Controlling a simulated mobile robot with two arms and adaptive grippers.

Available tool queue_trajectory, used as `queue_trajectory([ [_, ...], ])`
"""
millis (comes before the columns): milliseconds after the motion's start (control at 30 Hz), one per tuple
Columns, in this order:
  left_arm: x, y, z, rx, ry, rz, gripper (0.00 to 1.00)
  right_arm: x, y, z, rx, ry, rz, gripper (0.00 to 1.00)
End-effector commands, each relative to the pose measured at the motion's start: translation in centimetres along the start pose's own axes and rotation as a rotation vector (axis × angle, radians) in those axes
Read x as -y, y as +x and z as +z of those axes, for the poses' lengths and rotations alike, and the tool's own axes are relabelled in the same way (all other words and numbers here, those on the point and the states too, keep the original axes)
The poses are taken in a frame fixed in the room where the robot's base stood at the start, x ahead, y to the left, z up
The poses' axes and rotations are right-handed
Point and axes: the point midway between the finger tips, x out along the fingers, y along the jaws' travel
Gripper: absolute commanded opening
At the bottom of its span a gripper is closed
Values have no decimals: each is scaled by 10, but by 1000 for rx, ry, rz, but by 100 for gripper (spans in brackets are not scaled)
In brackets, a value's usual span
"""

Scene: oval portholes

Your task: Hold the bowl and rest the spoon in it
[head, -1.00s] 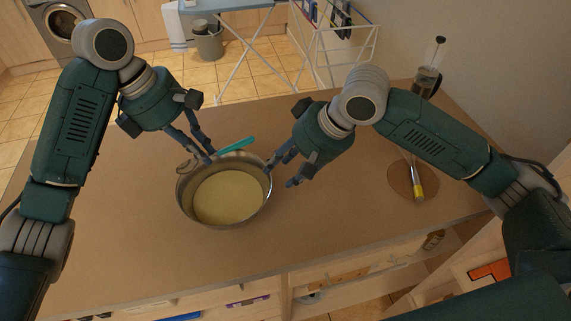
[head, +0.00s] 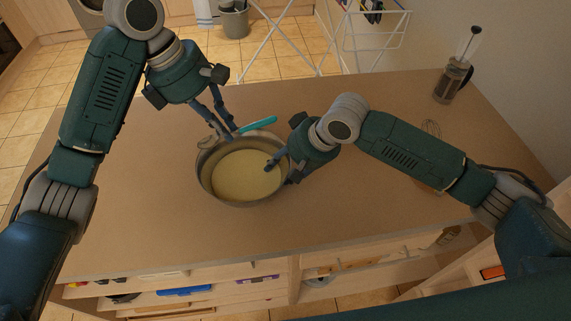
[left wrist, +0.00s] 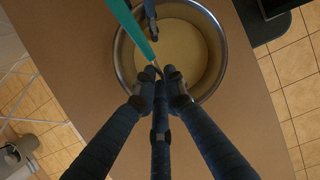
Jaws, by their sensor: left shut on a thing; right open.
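A round metal bowl (head: 205,185) with pale yellow batter (head: 247,176) stands upright on the counter. My left gripper (head: 231,137) is shut on a spoon with a teal handle (head: 259,124), at the bowl's far rim. The spoon's grey head (head: 207,143) points left, near the far-left rim; whether it touches is unclear. In the left wrist view the teal handle (left wrist: 130,25) runs from the fingertips (left wrist: 158,75) over the bowl's edge (left wrist: 222,55). My right gripper (head: 282,171) is open around the bowl's right wall, one finger inside above the batter, the other outside.
The brown counter (head: 130,190) is clear left of and in front of the bowl. A French press (head: 452,82) stands at the back right, and a whisk (head: 431,128) lies partly behind my right arm. Open shelves (head: 190,290) lie below the counter's front edge.

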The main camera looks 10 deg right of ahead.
Motion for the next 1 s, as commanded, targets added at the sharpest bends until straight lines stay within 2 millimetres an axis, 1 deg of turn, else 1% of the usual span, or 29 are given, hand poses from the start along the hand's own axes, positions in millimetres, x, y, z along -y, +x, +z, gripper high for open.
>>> queue_trajectory([
  [100,0,0,0,0,0,0,0,0,0,0,0,0,0,41],
  [167,0,0,0,0,0,0,0,0,0,0,0,0,0,29],
  [300,0,0,0,0,0,0,0,0,0,0,0,0,0,2],
  [333,0,0,0,0,0,0,0,0,0,0,0,1,0,0],
  [667,0,1,0,0,0,0,0,-1,0,0,1,1,3,0],
  [1000,0,21,-8,0,-1,-1,0,-2,0,0,2,2,5,0],
])
